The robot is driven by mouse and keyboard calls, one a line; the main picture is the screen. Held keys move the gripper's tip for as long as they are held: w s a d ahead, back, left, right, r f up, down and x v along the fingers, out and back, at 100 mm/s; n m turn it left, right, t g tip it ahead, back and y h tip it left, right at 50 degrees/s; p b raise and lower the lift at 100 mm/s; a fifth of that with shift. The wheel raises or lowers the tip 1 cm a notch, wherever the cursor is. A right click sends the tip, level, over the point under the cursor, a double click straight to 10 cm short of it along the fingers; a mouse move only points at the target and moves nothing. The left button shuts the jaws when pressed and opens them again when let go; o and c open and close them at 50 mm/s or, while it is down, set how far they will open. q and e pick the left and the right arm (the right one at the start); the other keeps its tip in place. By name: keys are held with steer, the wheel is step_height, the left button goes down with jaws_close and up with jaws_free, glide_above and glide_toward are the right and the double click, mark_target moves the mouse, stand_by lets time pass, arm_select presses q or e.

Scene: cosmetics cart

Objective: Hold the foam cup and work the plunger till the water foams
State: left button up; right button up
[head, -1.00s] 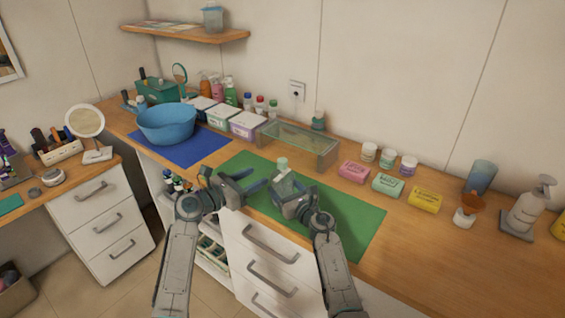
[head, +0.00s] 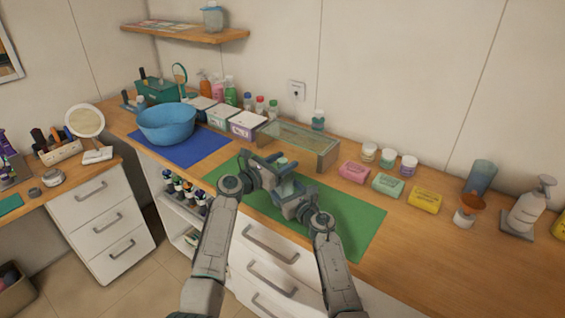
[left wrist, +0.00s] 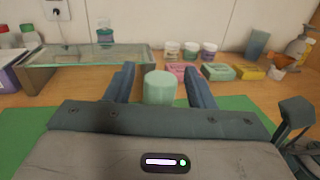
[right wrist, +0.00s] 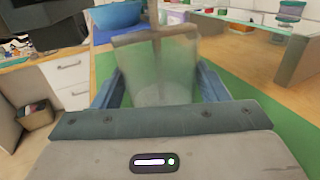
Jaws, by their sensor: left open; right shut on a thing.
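The foam cup (right wrist: 156,72) is a see-through, tapered cup. It stands between my right gripper's fingers (right wrist: 160,85), which are shut on it, and it also shows in the head view (head: 288,187) over the green mat. Its plunger has a pale green knob (left wrist: 159,88) and a thin rod that rises from the cup. My left gripper (head: 273,163) is open, with its fingers on either side of the knob in the left wrist view. I cannot tell whether they touch it. The water level is not clear.
The green mat (head: 350,225) lies under the cup. A glass-topped stand (head: 300,140) is behind it. Pink, green and yellow soap boxes (head: 388,185) are to the right. A blue bowl (head: 166,124) sits on a blue mat to the left.

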mark_target(282, 160)
arm_select(q)
jaws_close()
steer(key=shift+r, duration=1.6)
jaws_free()
steer(key=v, duration=1.2)
